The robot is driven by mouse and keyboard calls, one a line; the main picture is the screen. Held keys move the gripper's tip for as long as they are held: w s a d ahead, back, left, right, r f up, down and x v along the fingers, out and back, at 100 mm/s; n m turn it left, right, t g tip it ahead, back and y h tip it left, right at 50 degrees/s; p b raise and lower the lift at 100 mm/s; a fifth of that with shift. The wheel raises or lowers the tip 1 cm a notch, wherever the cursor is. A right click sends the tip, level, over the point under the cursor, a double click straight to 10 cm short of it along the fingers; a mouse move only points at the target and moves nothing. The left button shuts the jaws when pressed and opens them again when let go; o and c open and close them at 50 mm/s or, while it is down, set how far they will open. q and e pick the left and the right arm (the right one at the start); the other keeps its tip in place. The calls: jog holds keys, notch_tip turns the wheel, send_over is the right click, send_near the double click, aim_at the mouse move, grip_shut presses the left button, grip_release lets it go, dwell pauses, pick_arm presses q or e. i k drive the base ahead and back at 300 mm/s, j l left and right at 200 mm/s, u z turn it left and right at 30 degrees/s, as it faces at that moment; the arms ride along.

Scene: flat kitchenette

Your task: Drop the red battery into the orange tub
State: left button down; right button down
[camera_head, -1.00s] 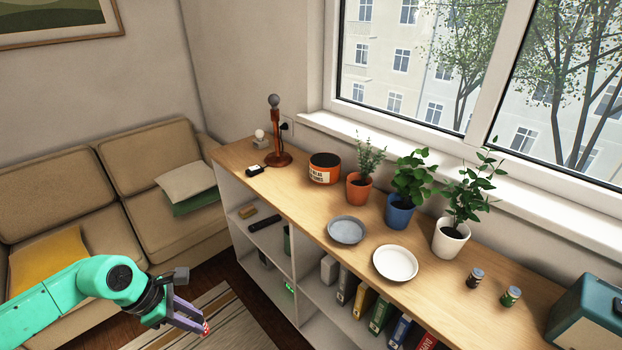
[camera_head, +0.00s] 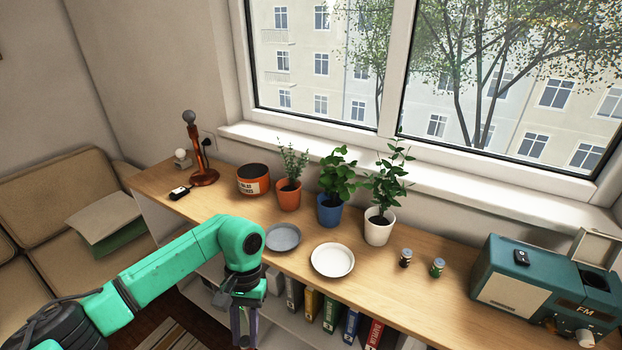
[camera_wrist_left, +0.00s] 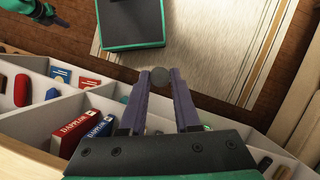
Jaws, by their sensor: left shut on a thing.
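The orange tub (camera_head: 253,181) stands on the shelf top, with a pale label, a dark band and an open top. My left gripper (camera_head: 243,338) points down in front of the shelf, below its top and to the front of the tub, apart from it. In the left wrist view the fingers (camera_wrist_left: 160,84) are shut on the red battery (camera_wrist_left: 160,77), seen end-on as a grey disc between the fingertips. Its red side is hidden now. In the head view the battery is out of sight.
A grey plate (camera_head: 282,237) and a white plate (camera_head: 332,260) lie near the front edge. Potted plants, including one in an orange pot (camera_head: 289,195), stand behind. A lamp (camera_head: 203,177) is left of the tub. Two small cylinders (camera_head: 406,258) and a teal radio (camera_head: 525,285) are right.

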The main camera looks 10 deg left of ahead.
aim_at(249, 188)
jog(key=i+j+z, duration=0.1)
jog(key=j+z, duration=1.3)
jog(key=j, duration=0.15)
jog(key=k, duration=0.05)
